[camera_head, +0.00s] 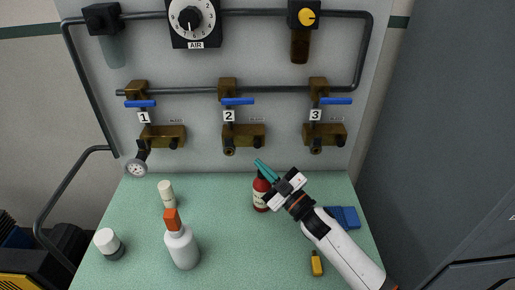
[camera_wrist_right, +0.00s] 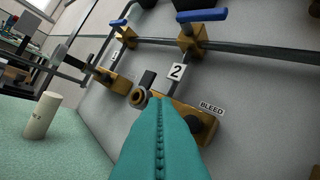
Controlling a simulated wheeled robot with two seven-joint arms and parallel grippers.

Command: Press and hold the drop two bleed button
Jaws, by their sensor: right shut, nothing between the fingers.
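The drop two assembly (camera_head: 243,133) is on the wall panel at middle, with a "2" plate and a blue lever handle (camera_head: 238,101) above a brass block. In the right wrist view its dark round bleed button (camera_wrist_right: 197,127) sits at the block's right end, below the "BLEED" label (camera_wrist_right: 211,108), partly behind the fingers. My right gripper (camera_head: 260,163) is shut and empty, its teal fingers pointing up toward the drop two block from below. In the wrist view the fingers (camera_wrist_right: 160,125) overlap the block; I cannot tell whether they touch. My left gripper is not in view.
Drops one (camera_head: 163,134) and three (camera_head: 325,134) flank drop two. On the green bench (camera_head: 225,235) stand a red bottle (camera_head: 261,194) beside my right gripper, a white orange-capped bottle (camera_head: 182,246), a cream cylinder (camera_head: 166,194), a blue object (camera_head: 344,217) and a small yellow object (camera_head: 317,264).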

